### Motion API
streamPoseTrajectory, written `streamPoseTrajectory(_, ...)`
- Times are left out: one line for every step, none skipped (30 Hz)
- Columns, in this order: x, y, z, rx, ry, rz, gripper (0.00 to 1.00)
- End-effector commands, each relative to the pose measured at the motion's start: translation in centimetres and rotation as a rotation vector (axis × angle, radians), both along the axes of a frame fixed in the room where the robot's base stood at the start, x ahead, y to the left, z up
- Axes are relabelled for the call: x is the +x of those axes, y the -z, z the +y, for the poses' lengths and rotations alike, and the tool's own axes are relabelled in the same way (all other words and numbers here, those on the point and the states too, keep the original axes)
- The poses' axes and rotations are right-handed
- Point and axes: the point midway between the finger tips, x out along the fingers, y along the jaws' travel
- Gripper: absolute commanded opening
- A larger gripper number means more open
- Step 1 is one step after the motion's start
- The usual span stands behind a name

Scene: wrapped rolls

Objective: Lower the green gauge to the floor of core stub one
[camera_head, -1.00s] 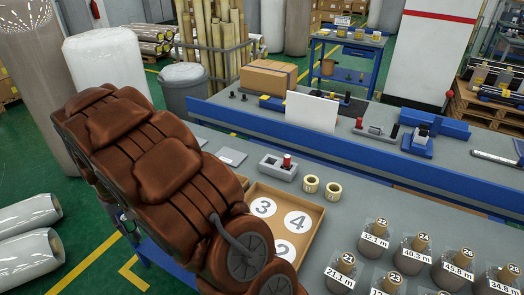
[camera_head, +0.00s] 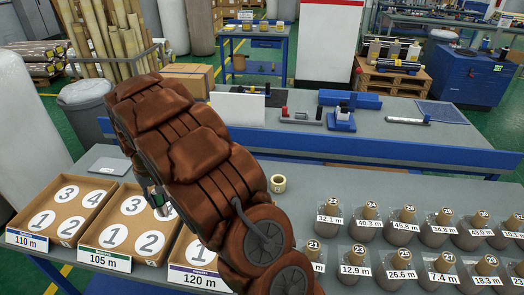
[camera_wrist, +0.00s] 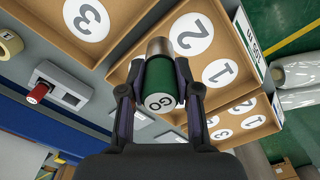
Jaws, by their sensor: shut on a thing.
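My gripper (camera_wrist: 158,95) is shut on the green gauge (camera_wrist: 158,78) in the wrist view. The gauge is a green cylinder with a white GO face towards the camera and a bare metal far end. It is held above the numbered trays. In the head view my arm hides most of the gripper. A tan core stub (camera_head: 278,183) stands on the bench right of my arm. A stub (camera_wrist: 8,45) also shows at the wrist view's left edge, apart from the gauge. I cannot tell which stub is number one.
A grey holder (camera_wrist: 62,85) with a red gauge (camera_wrist: 40,92) is left in the wrist view. Trays labelled 110 m (camera_head: 20,218), 105 m (camera_head: 95,235) and 120 m (camera_head: 180,262) line the bench front. Several wrapped rolls (camera_head: 400,232) stand at right.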

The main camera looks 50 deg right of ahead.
Motion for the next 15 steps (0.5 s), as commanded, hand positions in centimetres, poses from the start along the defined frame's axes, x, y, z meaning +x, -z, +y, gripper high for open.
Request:
streamPoseTrajectory(1.0,0.4,-2.1,-0.001,0.037,-0.004,0.0)
streamPoseTrajectory(1.4,0.6,-3.2,-0.001,0.058,-0.001,0.0)
streamPoseTrajectory(2.0,0.7,-4.7,-0.002,0.085,-0.002,0.0)
streamPoseTrajectory(2.5,0.7,-5.9,-0.002,0.105,-0.004,0.0)
streamPoseTrajectory(2.8,0.8,-7.0,-0.003,0.126,-0.002,0.0)
streamPoseTrajectory(3.2,0.9,-8.6,-0.004,0.153,-0.001,0.0)
streamPoseTrajectory(3.5,0.9,-9.8,-0.004,0.173,-0.003,0.0)
streamPoseTrajectory(3.7,1.0,-11.0,-0.005,0.193,-0.002,0.0)
streamPoseTrajectory(4.0,1.2,-12.6,-0.005,0.221,0.0,0.0)
streamPoseTrajectory(4.1,1.2,-13.8,-0.005,0.241,0.0,0.0)
streamPoseTrajectory(4.2,1.3,-15.0,-0.006,0.261,0.001,0.0)
streamPoseTrajectory(4.3,1.4,-16.7,-0.006,0.288,0.0,0.0)
streamPoseTrajectory(4.4,1.4,-18.0,-0.006,0.308,-0.003,0.0)
streamPoseTrajectory(4.4,1.6,-19.1,-0.006,0.328,0.0,0.0)
streamPoseTrajectory(4.2,1.8,-20.8,-0.005,0.356,0.004,0.0)
